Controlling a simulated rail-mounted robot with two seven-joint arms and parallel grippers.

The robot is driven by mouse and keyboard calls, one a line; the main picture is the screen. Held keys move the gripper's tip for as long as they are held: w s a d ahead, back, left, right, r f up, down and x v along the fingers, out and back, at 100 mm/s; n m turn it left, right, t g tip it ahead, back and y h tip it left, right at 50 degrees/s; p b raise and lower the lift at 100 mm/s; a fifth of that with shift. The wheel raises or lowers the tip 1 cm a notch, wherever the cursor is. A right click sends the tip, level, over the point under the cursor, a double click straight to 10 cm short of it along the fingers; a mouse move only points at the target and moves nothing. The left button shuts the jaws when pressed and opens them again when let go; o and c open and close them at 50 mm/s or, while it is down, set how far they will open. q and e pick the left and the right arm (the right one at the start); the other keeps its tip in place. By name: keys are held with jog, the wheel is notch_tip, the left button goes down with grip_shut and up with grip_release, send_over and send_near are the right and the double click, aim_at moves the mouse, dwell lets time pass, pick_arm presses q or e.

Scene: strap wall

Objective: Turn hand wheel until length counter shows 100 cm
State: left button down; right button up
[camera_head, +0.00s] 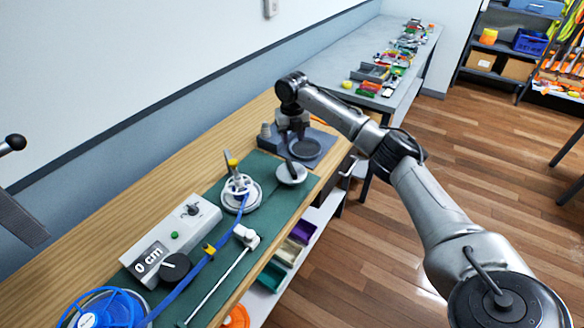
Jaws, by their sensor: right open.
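The length counter (152,257) is on the white box at the lower left of the bench. Its display reads 0 cm. A black knob (174,267) is beside the display. The hand wheel appears to be the pale round winder (240,194) with a yellow-topped crank, mid-bench. A blue strap (205,262) runs from the blue reel (108,310) to this winder. My right gripper (293,137) is open at the far end of the green mat, beyond the winder and apart from it. Its fingertips are hard to make out.
A white disc with a dark lever (291,174) and a dark round plate (305,149) are near my right gripper. A white rod (222,278) lies along the green mat (276,211). Coloured bins (288,252) are below the bench edge. A wall borders the left.

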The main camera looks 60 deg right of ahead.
aim_at(292, 168)
notch_tip(292, 168, down, 12)
jog(key=shift+b, duration=1.1)
jog(key=shift+f, duration=0.8)
grip_shut()
